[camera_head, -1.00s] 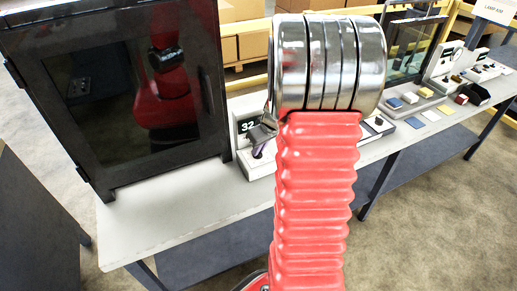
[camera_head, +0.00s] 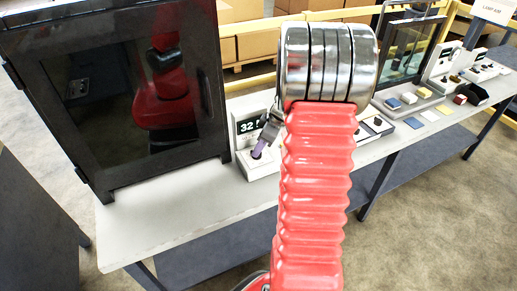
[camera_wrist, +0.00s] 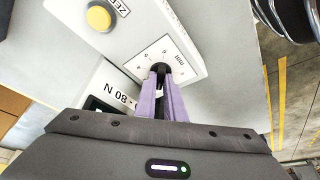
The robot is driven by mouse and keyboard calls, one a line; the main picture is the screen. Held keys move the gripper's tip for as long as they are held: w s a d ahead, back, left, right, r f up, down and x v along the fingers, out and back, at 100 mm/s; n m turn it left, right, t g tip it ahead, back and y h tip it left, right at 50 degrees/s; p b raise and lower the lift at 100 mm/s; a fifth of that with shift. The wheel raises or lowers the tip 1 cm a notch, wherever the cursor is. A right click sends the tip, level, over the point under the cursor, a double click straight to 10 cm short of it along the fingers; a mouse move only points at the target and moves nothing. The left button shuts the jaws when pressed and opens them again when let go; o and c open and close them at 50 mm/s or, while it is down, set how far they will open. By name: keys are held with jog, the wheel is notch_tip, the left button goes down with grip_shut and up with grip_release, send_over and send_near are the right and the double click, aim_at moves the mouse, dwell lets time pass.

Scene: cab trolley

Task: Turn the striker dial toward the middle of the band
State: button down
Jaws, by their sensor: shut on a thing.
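The dial (camera_wrist: 160,68) is a small black knob on a white face with tick marks and small numbers, on a white box. My gripper (camera_wrist: 161,75) has purple fingers, which are shut on the knob and hide much of it in the wrist view. In the head view my gripper (camera_head: 259,150) reaches down onto the front of the white box (camera_head: 262,168), left of my red arm.
A yellow button (camera_wrist: 98,18) sits on the same box, near a partly visible label. A black cabinet (camera_head: 200,150) with a glass door stands left of the box. More devices and small blocks lie along the bench at right. The front left bench top (camera_head: 165,215) is clear.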

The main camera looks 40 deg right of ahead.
dwell(0.3)
jog(key=c, duration=1.8)
grip_release()
jog(key=shift+c, duration=0.2)
jog(key=v, duration=1.3)
jog(key=shift+s+d+r, duration=0.2)
jog(key=shift+r, duration=0.05)
